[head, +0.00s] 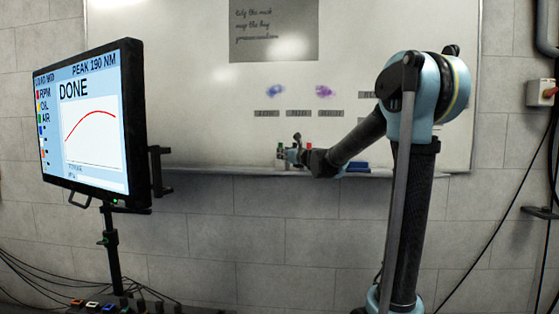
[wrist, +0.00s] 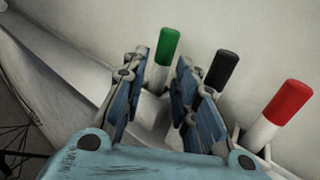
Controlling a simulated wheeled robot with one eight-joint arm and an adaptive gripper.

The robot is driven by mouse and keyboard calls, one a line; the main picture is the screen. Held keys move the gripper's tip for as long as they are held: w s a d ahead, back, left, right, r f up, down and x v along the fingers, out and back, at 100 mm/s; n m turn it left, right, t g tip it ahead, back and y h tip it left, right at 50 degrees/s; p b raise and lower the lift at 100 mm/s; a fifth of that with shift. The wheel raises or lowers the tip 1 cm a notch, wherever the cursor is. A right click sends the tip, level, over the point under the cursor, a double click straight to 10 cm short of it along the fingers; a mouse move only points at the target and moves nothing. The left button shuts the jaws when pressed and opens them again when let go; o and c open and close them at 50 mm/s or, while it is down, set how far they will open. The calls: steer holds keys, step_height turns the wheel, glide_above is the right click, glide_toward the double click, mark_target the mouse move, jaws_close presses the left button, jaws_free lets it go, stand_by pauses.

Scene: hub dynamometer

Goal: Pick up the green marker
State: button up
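The green marker (wrist: 166,50) has a green cap and a white body and stands upright, slightly tilted, in the wrist view. My gripper (wrist: 160,72) is open, with one blue-and-grey finger on each side of the marker. Narrow gaps show between the marker and the fingers, so it does not look clamped. The marker's lower end is partly hidden between the fingers. In the head view my gripper (head: 293,154) is at the whiteboard's lower edge, too small there to tell its fingers apart.
A black-capped marker (wrist: 222,70) stands close beside the right finger, and a red-capped marker (wrist: 287,105) is further right. The whiteboard (head: 210,110) rises behind its ledge (head: 230,171). A blue eraser-like item (head: 358,166) lies on the ledge. A monitor (head: 95,120) stands at left.

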steer(key=shift+r+x, duration=0.15)
steer(key=shift+x, duration=1.05)
steer(key=shift+r+x, duration=0.15)
steer(key=shift+x, duration=1.1)
steer(key=shift+w+d, duration=0.1)
steer(key=shift+d, duration=0.05)
jaws_close()
